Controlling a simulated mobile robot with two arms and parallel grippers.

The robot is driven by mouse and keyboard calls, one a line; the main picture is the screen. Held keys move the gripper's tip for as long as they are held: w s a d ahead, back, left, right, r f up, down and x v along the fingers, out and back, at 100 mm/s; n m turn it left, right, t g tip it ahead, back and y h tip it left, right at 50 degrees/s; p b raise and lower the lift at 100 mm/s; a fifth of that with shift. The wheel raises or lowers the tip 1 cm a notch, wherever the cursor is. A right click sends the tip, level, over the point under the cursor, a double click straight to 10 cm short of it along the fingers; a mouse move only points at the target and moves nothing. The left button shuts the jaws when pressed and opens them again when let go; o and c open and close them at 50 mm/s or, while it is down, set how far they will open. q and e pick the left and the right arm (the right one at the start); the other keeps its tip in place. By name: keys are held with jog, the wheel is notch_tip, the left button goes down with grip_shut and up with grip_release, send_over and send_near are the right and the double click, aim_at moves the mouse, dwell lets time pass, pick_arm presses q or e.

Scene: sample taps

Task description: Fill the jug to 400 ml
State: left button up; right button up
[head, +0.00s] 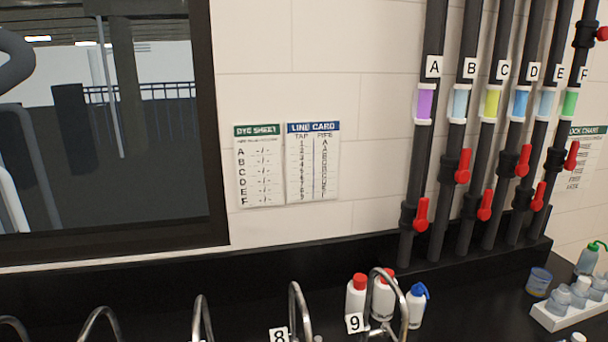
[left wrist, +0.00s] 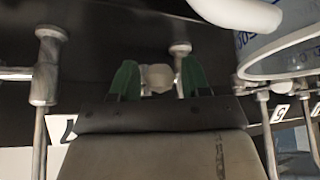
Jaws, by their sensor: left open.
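My left gripper (left wrist: 157,78) shows in the left wrist view with two green fingers standing apart. A pale round knob (left wrist: 159,79) appears between the fingers; I cannot tell whether they touch it. A clear vessel with blue markings, apparently the jug (left wrist: 285,58), is at the upper right of that view, outside the fingers and only partly in frame. Its water level cannot be read. In the head view, curved metal taps line the counter, among them the tap by label 8 (head: 300,305) and the tap by label 9 (head: 385,290). Neither gripper shows there.
Pipes A to F with coloured sight glasses (head: 425,103) and red valve handles (head: 422,213) stand on the right. The line card (head: 313,165) and dye sheet (head: 260,168) hang on the wall. White bottles (head: 416,308) stand by tap 9; a bottle rack (head: 572,308) is farther right.

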pick_arm(q)
jog(key=p+v, duration=0.2)
jog(key=v, duration=0.6)
jog(key=shift+p, duration=0.35)
